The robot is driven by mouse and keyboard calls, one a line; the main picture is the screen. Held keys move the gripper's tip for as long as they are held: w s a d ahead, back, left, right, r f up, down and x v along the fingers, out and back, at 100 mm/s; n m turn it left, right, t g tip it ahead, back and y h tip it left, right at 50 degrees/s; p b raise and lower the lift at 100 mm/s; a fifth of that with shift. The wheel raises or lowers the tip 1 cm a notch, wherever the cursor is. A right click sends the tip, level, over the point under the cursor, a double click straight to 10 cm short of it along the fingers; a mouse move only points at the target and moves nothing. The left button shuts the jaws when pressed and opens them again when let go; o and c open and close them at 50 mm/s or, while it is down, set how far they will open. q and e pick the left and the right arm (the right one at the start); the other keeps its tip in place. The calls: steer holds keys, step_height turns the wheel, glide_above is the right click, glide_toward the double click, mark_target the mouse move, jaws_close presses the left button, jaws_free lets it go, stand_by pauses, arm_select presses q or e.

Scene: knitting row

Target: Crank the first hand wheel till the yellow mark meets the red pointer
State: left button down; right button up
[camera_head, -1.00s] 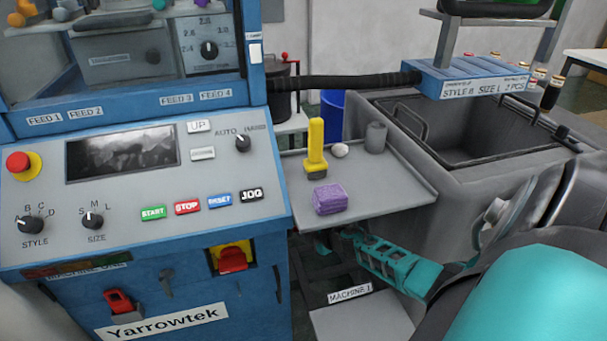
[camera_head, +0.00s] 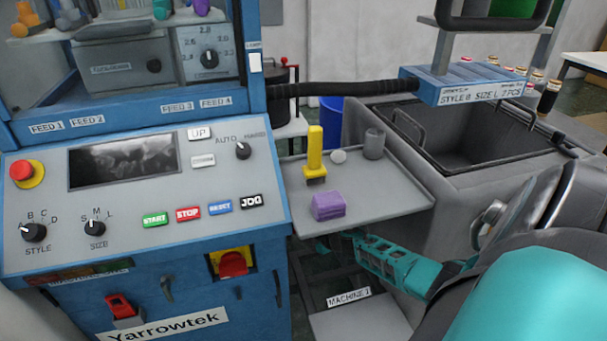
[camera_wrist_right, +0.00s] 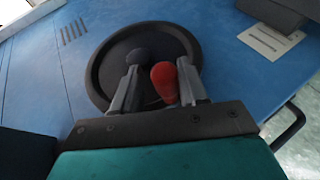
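In the right wrist view, a dark round hand wheel (camera_wrist_right: 104,72) with a raised rim sits on the blue machine panel. A dark rounded hub or knob (camera_wrist_right: 139,57) shows near its middle. A red rounded knob (camera_wrist_right: 164,84) stands in front of the wheel. My right gripper (camera_wrist_right: 158,80) has its fingers on either side of the red knob; the right finger is close against it, and I cannot tell whether the left finger touches. No yellow mark or red pointer can be made out. The head view shows neither the wheel nor my grippers.
The blue machine's control panel (camera_head: 130,235) fills the left of the head view. A grey side tray (camera_head: 385,205) holds a yellow-handled tool (camera_head: 315,150) and a purple block (camera_head: 328,205). A grey bin (camera_head: 470,190) stands at the right.

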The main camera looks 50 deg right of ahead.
steer(key=shift+o, duration=0.8)
steer(key=shift+f, duration=0.1)
steer(key=shift+s, duration=0.2)
steer(key=p+v, duration=0.2)
steer(key=v, duration=1)
steer(key=shift+s+r, duration=0.2)
steer(key=shift+r, duration=0.1)
